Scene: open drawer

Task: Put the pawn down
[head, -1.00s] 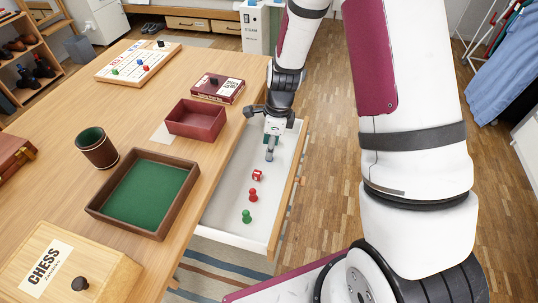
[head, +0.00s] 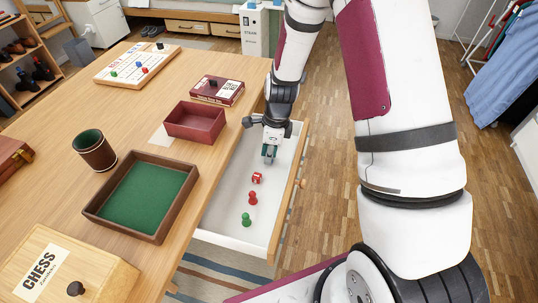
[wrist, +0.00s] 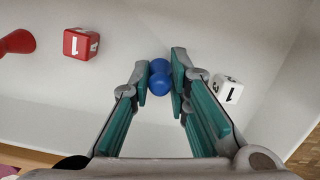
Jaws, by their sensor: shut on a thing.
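My gripper (head: 269,157) is inside the open drawer (head: 224,228), low near its far end. In the wrist view its fingers (wrist: 159,76) are shut on a blue pawn (wrist: 160,84), seen from above with its round head between the fingertips. In the head view the pawn is hidden by the gripper. I cannot tell whether its base touches the drawer floor.
A white die (wrist: 227,89) lies just right of the fingers. A red die (head: 257,178), a red pawn (head: 252,198) and a green pawn (head: 246,219) are nearer in the drawer. A dark red open box (head: 197,136) and a green-lined tray (head: 105,222) stand on the table.

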